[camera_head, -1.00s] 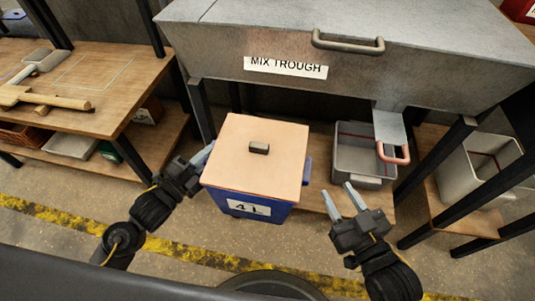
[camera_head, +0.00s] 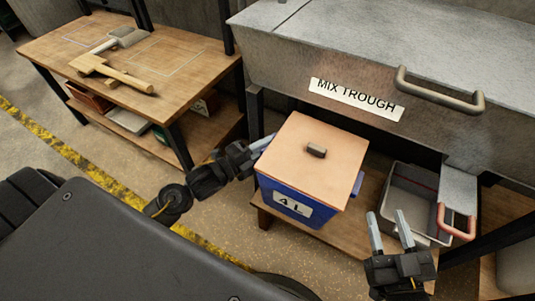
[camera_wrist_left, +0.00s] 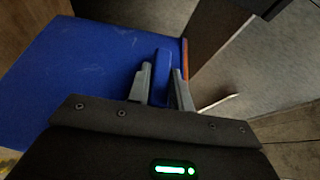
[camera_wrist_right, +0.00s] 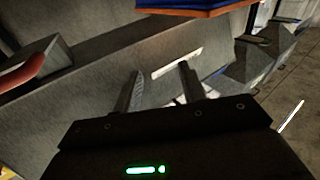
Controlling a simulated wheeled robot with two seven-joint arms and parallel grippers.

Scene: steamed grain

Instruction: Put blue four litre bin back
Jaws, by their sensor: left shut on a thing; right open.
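The blue bin (camera_head: 285,193) has a "4 L" label and a tan lid with a dark knob. It is in the head view, in front of the mix trough and over the low wooden shelf; I cannot tell whether it touches the shelf. My left gripper (camera_head: 262,146) is at its left side. In the left wrist view the left fingers (camera_wrist_left: 160,90) are shut on the bin's blue side handle (camera_wrist_left: 161,70). My right gripper (camera_head: 390,232) is open and empty, to the right of the bin and apart from it. The right fingers (camera_wrist_right: 162,88) also show in the right wrist view.
The grey mix trough (camera_head: 350,60) overhangs the low shelf (camera_head: 330,236). A grey open bin (camera_head: 408,190) and a red-handled grey part (camera_head: 460,190) are at right. A wooden table (camera_head: 180,90) with a mallet (camera_head: 110,72) and a scoop stands at left.

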